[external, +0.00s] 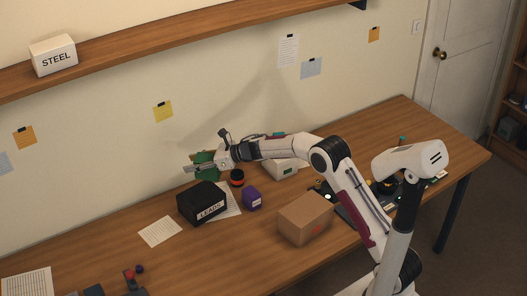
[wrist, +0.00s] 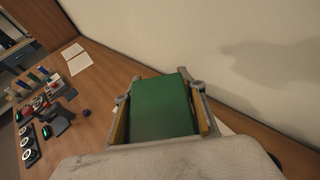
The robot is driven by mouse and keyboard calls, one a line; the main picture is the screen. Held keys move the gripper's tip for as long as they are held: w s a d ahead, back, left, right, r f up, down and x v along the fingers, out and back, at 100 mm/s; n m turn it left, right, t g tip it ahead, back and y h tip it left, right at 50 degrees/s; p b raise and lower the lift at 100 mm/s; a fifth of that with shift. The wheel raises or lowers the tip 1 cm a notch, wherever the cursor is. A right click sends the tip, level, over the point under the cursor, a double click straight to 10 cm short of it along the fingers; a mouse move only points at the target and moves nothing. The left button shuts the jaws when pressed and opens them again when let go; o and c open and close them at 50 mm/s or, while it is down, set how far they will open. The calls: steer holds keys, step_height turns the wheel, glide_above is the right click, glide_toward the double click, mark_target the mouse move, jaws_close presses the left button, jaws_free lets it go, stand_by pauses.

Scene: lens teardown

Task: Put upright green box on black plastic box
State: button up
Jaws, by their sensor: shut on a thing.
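The green box (wrist: 160,106) is between the two fingers of my gripper (wrist: 163,112) in the wrist view, with a finger against each side. In the external view the green box (external: 205,158) shows partly behind my gripper (external: 198,166), which is raised above the table. The black plastic box (external: 203,202) labelled LEADS sits on the table just below and in front of my gripper. The green box is apart from it. The black plastic box cannot be made out in the wrist view.
A purple box (external: 252,199), a dark round item with a red band (external: 237,178) and a cardboard box (external: 304,218) stand right of the black box. A white box (external: 283,168) is behind. Paper (external: 160,231) lies to the left on clear tabletop. The wall is close behind.

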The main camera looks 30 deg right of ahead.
steer(key=shift+d, duration=0.1)
stand_by(0.3)
glide_above(198, 194)
steer(key=shift+f, duration=3.15)
steer(key=shift+f, duration=1.9)
steer(key=shift+f, duration=0.1)
steer(key=o, duration=1.4)
steer(key=shift+c, duration=0.2)
